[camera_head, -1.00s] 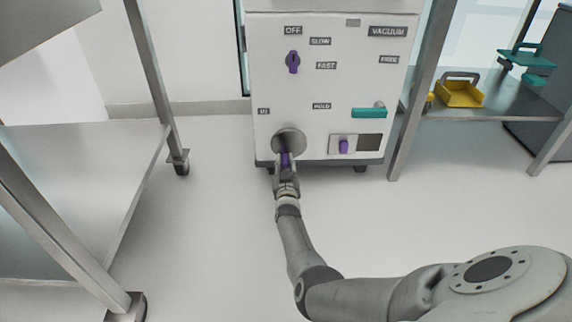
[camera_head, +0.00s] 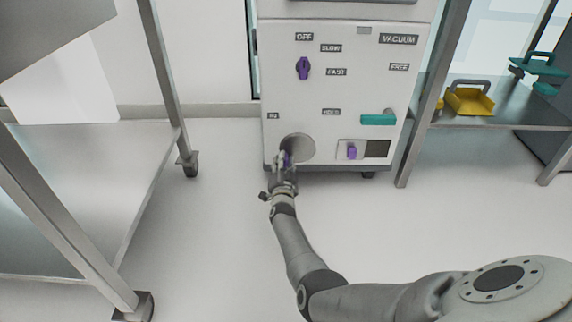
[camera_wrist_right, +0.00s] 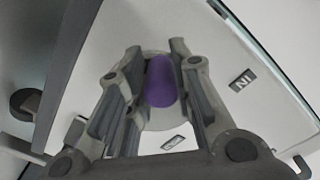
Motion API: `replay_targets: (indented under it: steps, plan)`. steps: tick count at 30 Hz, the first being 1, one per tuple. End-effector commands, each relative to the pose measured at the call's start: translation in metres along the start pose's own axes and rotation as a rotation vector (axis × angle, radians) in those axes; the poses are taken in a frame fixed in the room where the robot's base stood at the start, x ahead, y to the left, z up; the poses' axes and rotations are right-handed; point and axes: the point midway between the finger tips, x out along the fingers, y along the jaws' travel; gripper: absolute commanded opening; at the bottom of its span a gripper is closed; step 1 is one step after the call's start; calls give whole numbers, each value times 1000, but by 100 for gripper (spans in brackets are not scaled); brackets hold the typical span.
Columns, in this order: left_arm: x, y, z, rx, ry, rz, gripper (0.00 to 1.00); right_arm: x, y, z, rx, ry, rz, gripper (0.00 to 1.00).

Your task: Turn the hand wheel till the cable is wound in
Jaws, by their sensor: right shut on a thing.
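The hand wheel (camera_head: 301,149) is a round grey disc low on the front of the white machine (camera_head: 290,105). Its purple handle (camera_head: 286,159) sits at the wheel's lower left and also shows in the right wrist view (camera_wrist_right: 160,82). My right gripper (camera_head: 285,162) is shut on this handle, with a finger on each side of it. The gripper hides part of the handle and the wheel's lower left edge. No cable can be made out. My left gripper is not in view.
The machine also has a purple selector knob (camera_head: 303,69), a teal lever (camera_head: 378,120) and a small purple switch (camera_head: 352,151). A metal rack (camera_head: 150,180) stands at the left. A shelf with a yellow tray (camera_head: 469,101) is at the right. The floor between is clear.

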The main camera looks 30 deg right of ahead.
Motion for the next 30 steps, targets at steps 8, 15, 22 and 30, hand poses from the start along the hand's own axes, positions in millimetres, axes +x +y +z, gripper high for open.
replay_targets:
  steps: [8, 15, 22, 30]
  plan:
    - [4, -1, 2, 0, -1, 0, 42, 0, -9, -4, 183, -1, 0, 0]
    - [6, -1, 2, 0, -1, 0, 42, 0, -12, -7, 267, -1, 0, 0]
    - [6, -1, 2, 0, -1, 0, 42, 0, -13, -8, 293, 0, 1, 0]
    - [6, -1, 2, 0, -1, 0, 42, 0, -13, -8, 294, 0, 1, 0]
